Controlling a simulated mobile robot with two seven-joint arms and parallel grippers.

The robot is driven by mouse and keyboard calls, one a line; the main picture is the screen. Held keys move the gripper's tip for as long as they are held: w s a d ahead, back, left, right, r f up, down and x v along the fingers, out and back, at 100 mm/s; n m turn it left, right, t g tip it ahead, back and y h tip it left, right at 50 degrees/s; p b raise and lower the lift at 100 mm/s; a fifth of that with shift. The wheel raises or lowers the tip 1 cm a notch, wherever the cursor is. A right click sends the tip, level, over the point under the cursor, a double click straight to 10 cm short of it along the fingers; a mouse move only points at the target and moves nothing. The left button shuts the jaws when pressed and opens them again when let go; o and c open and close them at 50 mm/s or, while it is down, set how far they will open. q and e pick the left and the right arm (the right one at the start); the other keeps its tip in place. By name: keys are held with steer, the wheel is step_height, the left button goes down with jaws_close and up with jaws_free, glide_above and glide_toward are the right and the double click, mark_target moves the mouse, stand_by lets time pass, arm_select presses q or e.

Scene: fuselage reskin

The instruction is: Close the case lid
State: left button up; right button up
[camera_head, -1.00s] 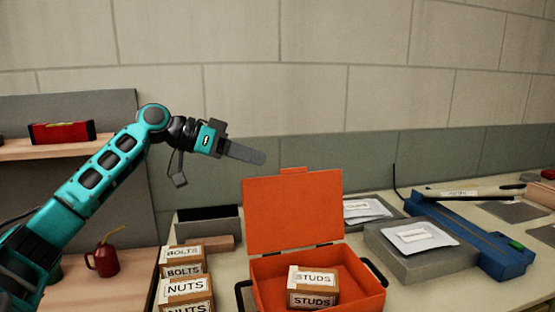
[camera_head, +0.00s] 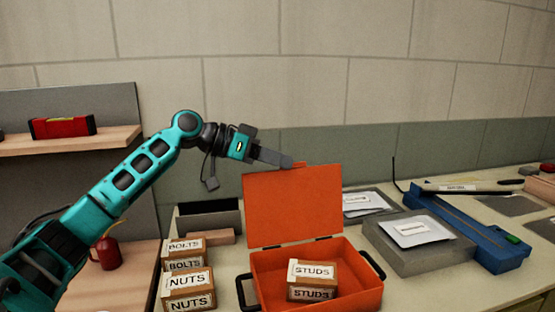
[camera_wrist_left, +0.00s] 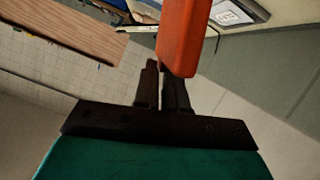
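The orange case (camera_head: 262,290) stands on the workbench with its lid (camera_head: 292,205) open and upright at the hinges along the back. A box labelled STUDS (camera_head: 313,280) sits inside it. My left gripper (camera_head: 286,162) is at the top edge of the lid, its fingers pointing right along that edge. In the left wrist view the two dark fingers (camera_wrist_left: 163,85) are close together, and the lid's orange edge (camera_wrist_left: 180,40) lies just beyond their tips, not between them. I cannot tell whether they touch the lid. My right gripper is not in view.
Boxes labelled BOLTS (camera_head: 184,252) and NUTS (camera_head: 188,290) stand left of the case. A grey block with a white packet (camera_head: 415,231) and a blue tool (camera_head: 480,240) lie to the right. A red oil can (camera_head: 107,252) is at the far left.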

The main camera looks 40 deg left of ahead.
arm_select(q)
jaws_close()
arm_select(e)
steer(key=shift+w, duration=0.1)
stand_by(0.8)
